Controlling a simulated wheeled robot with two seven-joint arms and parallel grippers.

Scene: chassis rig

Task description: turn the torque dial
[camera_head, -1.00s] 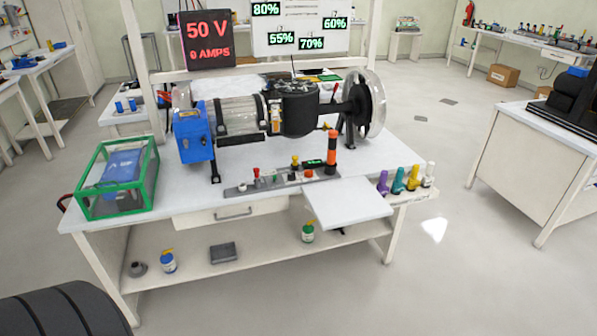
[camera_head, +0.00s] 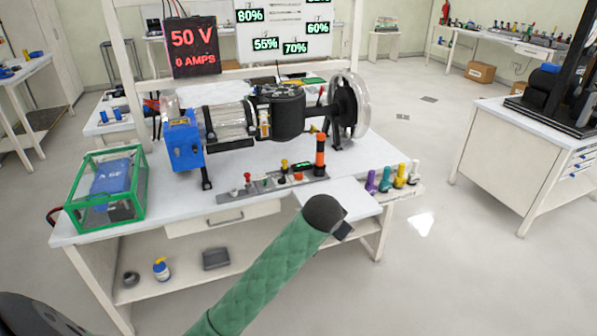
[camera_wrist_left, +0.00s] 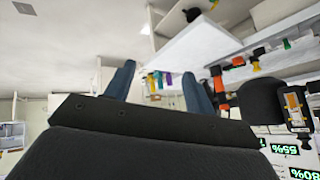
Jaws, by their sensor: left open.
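A grey control strip (camera_head: 232,195) lies along the front of the bench, with small red and yellow knobs, a red button and a small green display (camera_head: 303,167). An upright orange-and-black handle (camera_head: 320,158) stands at its right end. I cannot tell which control is the torque dial. My left arm, in a green sleeve, reaches up in front of the bench; its gripper (camera_head: 343,232) is mostly hidden behind the dark wrist. In the left wrist view its two blue fingers (camera_wrist_left: 159,74) are apart with nothing between them. The strip lies beyond them, to the right. My right gripper is not in view.
A motor rig with a blue box (camera_head: 183,142) and clear-covered wheel (camera_head: 347,105) stands behind the strip. A green-framed case (camera_head: 77,207) sits at left. A white side shelf (camera_head: 365,197) and several coloured bottles (camera_head: 400,175) are at right. A sign (camera_head: 193,45) reads 50 V, 0 AMPS.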

